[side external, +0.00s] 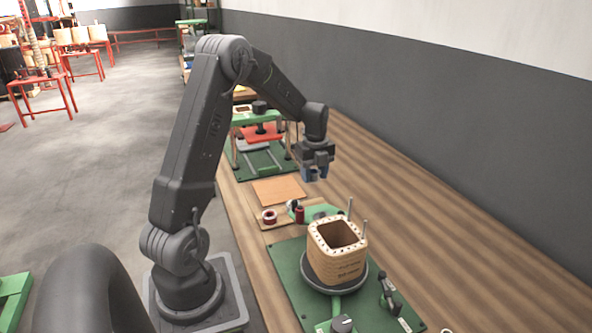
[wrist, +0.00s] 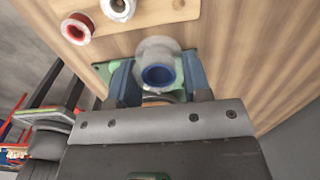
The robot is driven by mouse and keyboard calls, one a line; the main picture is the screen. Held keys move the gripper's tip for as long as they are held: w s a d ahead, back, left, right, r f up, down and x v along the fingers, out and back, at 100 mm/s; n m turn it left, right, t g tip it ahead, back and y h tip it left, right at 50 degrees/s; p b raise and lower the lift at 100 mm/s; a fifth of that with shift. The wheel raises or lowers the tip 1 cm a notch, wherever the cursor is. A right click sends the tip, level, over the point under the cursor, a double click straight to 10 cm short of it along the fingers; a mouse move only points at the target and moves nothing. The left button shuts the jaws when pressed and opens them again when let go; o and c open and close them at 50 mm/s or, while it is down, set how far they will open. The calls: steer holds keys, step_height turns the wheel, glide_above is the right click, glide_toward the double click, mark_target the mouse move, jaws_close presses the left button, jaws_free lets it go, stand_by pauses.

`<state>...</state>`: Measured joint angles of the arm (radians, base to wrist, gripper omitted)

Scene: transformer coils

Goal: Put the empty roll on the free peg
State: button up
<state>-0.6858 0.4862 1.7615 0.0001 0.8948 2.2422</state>
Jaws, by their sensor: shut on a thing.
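My gripper (side external: 316,173) hangs above the bench in the side view. In the wrist view its blue fingers (wrist: 159,80) are shut on a pale grey roll with a blue core (wrist: 153,48), its hole facing the camera. No wire shows on this roll. The wooden board (wrist: 150,18) holds a red-wound roll (wrist: 77,28) and a white roll (wrist: 118,8). A small pale mark at the board's top edge may be a peg; I cannot tell. In the side view the board (side external: 278,222) carries a red-and-white roll (side external: 269,216) and a dark red roll (side external: 299,214), below and left of my gripper.
A wooden coil former (side external: 337,262) stands on a green plate (side external: 290,262) in front, with two upright rods near it. A green press with a red plate (side external: 262,133) stands behind. A flat orange-brown sheet (side external: 279,190) lies between. The bench at right is clear.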

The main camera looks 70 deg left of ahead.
steer(key=shift+n, duration=0.7)
steer(key=shift+w+a+f, duration=0.1)
steer(key=shift+w+f, duration=0.4)
steer(key=shift+f, duration=0.85)
steer(key=shift+w+d+f, duration=0.1)
steer(key=shift+w+f, duration=0.45)
steer(key=shift+f, duration=0.85)
steer(key=shift+w+a+f, duration=0.1)
steer(key=shift+w+f, duration=0.4)
steer(key=shift+f, duration=0.85)
steer(key=shift+f, duration=1.45)
steer(key=o, duration=1)
steer(key=shift+o, duration=0.2)
steer(key=o, duration=0.3)
